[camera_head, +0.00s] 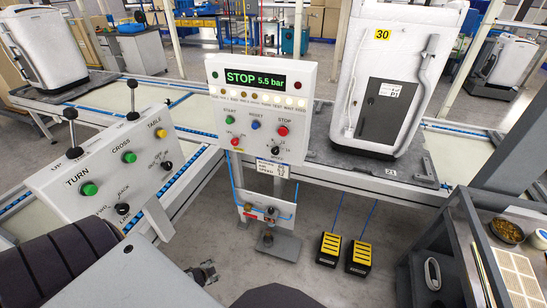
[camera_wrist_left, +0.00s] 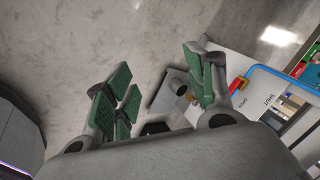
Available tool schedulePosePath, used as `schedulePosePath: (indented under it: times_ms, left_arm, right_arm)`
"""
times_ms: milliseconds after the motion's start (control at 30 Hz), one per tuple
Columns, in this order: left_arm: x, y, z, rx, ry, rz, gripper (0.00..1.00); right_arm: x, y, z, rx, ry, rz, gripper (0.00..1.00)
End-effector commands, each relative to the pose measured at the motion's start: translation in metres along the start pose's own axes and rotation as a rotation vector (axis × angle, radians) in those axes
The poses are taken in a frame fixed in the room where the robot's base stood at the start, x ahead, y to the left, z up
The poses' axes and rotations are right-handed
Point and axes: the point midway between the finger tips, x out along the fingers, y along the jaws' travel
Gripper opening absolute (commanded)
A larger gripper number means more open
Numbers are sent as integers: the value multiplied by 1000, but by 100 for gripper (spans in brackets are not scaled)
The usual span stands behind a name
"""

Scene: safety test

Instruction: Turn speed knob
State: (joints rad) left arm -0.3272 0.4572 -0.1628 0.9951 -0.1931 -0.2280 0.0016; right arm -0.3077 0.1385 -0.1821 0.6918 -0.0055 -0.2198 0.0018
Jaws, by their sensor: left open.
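The speed knob (camera_head: 276,150) is a small black knob at the lower right of the white control panel (camera_head: 240,90), below the red STOP button (camera_head: 283,131). Its pointer direction is too small to tell. The panel's display (camera_head: 255,79) reads STOP 5.5 bar in green. My left gripper (camera_head: 205,273) is low at the bottom of the head view, below and left of the knob and well apart from it. In the left wrist view my left gripper (camera_wrist_left: 160,95) is open, with green pads apart and nothing between them. My right gripper is not in view.
A second sloped panel (camera_head: 105,165) with green buttons and levers stands at the left. A valve plate (camera_head: 266,212) with blue tubing hangs below the main panel. Yellow-black pedals (camera_head: 329,249) are on the floor. A grey rack (camera_head: 465,245) stands at the right.

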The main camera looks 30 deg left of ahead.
Motion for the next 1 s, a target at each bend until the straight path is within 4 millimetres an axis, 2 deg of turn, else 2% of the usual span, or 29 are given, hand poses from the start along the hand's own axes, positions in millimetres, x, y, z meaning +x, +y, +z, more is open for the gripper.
schedulePosePath:
  times_ms: [33, 200, 467, 767, 1000]
  left_arm:
    - [-1, -16, -16, 38, 27, -24, 55]
    - [-13, -62, -71, 189, 107, -109, 55]
    - [-49, -121, -158, 467, 207, -266, 55]
    - [-118, -172, -260, 831, 275, -511, 55]
    - [-192, -200, -337, 1142, 257, -770, 55]
  right_arm:
    - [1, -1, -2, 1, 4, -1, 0]
    - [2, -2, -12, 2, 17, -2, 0]
    - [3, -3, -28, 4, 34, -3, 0]
    - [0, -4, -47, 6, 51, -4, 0]
    - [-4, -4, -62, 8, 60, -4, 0]
